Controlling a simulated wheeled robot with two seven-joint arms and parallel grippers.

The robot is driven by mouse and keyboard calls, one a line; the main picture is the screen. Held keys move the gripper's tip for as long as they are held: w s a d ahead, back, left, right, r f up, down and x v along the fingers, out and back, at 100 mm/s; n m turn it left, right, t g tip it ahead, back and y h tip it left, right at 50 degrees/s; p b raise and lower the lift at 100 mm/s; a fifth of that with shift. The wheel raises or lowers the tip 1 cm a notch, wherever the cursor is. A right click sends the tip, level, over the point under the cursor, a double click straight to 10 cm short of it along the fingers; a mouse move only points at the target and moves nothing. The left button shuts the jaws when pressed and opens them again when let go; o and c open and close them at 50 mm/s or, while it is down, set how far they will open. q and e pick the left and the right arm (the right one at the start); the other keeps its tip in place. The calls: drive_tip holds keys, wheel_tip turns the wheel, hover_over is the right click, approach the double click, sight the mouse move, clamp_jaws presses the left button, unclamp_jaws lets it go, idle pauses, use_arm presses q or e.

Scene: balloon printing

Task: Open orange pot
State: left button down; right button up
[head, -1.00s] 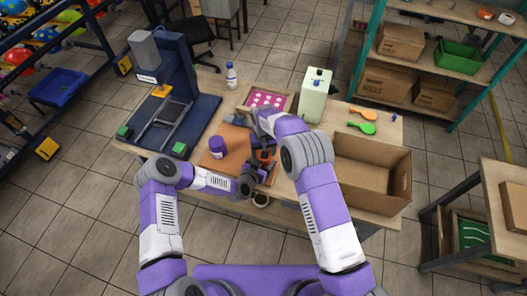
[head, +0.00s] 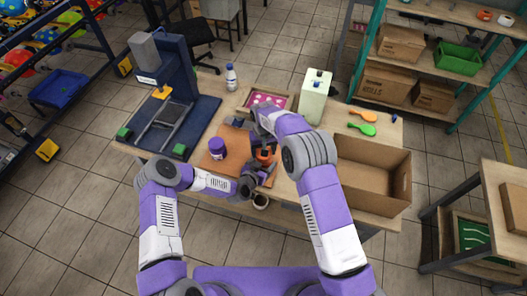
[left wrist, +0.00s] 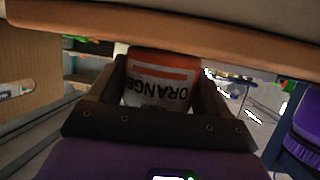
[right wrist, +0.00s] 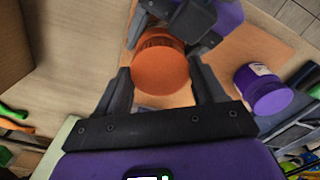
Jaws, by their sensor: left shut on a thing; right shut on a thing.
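The orange pot (head: 264,152) is held up between my two grippers over the front of the table. In the left wrist view its body (left wrist: 160,78) shows a white and orange label reading ORANGE, upside down. My left gripper (head: 250,180) is shut on the body from the side, one finger on each side of it. In the right wrist view the round orange lid (right wrist: 160,68) faces the camera. My right gripper (right wrist: 163,90) is shut on the lid from above. Whether the lid has come loose from the body cannot be told.
A purple pot (head: 216,148) stands on the brown board (head: 209,165), left of the grippers. A printing machine (head: 175,75) is at the left. An open cardboard box (head: 372,175) is at the right. A white bottle (head: 231,77) and a pale green container (head: 315,95) stand behind.

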drive_tip(key=shift+r, duration=0.2)
drive_tip(key=shift+r, duration=1.95)
use_arm(q)
unclamp_jaws()
